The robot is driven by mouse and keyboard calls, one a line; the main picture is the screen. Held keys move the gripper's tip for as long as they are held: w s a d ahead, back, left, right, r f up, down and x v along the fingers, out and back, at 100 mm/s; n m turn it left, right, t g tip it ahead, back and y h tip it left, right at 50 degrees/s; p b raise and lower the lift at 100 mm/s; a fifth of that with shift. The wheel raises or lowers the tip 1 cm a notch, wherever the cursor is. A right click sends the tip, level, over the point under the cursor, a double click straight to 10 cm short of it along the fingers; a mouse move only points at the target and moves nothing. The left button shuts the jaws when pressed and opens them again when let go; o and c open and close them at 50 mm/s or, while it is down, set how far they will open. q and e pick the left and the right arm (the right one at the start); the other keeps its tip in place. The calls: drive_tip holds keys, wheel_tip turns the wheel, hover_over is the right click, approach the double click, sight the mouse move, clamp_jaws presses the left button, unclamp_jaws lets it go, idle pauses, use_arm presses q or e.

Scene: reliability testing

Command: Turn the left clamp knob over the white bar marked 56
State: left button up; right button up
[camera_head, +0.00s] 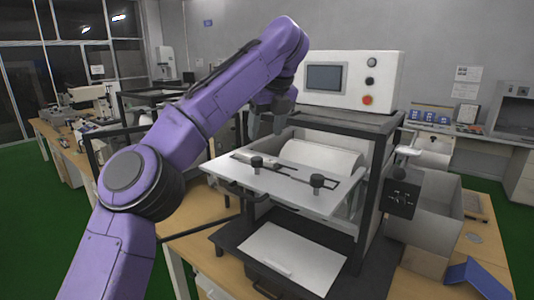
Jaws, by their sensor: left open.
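The left clamp knob (256,163) is a small black knob standing on a flat white bar or plate (285,200) at the front of the test machine. A second black knob (317,182) stands to its right. I cannot read any 56 marking at this size. My left gripper (266,127) comes in from the left on the purple arm and points down, above and slightly behind the left knob in the picture. It is open, empty and apart from the knob. My right gripper is not in view.
The machine has a dark frame, a white roller (325,156) behind the plate and a control box (350,78) with a screen and red button above. A white sheet (292,257) lies below. An open grey box (425,222) stands at right.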

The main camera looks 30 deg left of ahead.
sight(259, 158)
use_arm(q)
drive_tip(key=f, duration=0.1)
drive_tip(key=s+a+f, duration=0.1)
drive_tip(key=f, duration=0.1)
drive_tip(key=a+f, duration=0.1)
drive_tip(key=f, duration=0.1)
drive_tip(key=shift+s+a, duration=0.1)
drive_tip(key=shift+s, duration=0.05)
drive_tip(key=w+f, duration=0.2)
drive_tip(key=shift+a+f, duration=0.35)
drive_tip(key=shift+w+f, duration=0.25)
drive_tip(key=shift+s+r, duration=0.2)
drive_tip(key=shift+s, duration=0.15)
drive_tip(key=shift+s+r, duration=0.1)
drive_tip(key=shift+s, duration=0.1)
drive_tip(key=shift+c, duration=0.6)
drive_tip(key=c, duration=0.5)
drive_tip(key=shift+w+d, duration=0.1)
drive_tip(key=shift+w, duration=0.1)
drive_tip(key=c, duration=0.4)
drive_tip(key=shift+s, duration=0.1)
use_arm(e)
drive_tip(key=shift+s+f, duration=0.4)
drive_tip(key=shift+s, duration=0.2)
